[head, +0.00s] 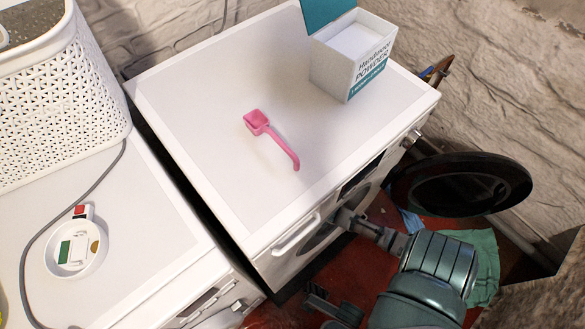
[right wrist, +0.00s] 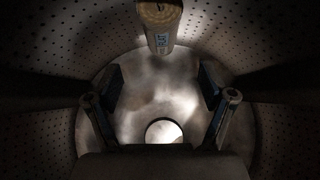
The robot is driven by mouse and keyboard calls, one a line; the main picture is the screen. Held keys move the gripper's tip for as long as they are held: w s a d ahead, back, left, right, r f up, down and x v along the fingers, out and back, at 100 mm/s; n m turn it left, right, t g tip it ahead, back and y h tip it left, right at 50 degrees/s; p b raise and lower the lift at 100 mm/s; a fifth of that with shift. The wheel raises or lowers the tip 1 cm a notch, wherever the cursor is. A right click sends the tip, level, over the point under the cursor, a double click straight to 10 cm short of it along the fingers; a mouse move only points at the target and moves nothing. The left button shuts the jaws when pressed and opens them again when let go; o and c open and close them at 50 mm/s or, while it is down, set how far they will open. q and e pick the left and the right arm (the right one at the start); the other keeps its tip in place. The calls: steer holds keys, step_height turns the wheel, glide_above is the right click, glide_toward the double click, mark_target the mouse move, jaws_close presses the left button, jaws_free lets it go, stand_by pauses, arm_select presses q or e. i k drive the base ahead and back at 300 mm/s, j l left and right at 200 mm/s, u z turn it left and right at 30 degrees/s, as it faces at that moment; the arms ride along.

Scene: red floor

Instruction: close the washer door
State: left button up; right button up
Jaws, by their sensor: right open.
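The washer door (head: 460,185), round and black, stands wide open to the right of the white washer (head: 240,110). My right arm reaches in from the lower right. Its gripper (head: 348,217) is at the washer's front opening, left of the door and apart from it. In the right wrist view this gripper (right wrist: 161,85) is open and empty inside the perforated drum (right wrist: 60,60). Its fingertips are hidden in the head view. A dark jointed part of mine shows low in front of the washer; I cannot tell whether it is my left gripper.
On the washer are a pink scoop (head: 258,122) and a powder box (head: 350,60). A second white machine (head: 140,240) on the left holds a white basket (head: 60,100) and a round dish (head: 75,255). A green cloth (head: 485,255) lies on the red floor below the door.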

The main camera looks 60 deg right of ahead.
mark_target(469, 184)
steer(key=k+j, duration=0.25)
steer(key=k, duration=0.25)
steer(key=k+j, duration=0.2)
steer(key=k, duration=0.25)
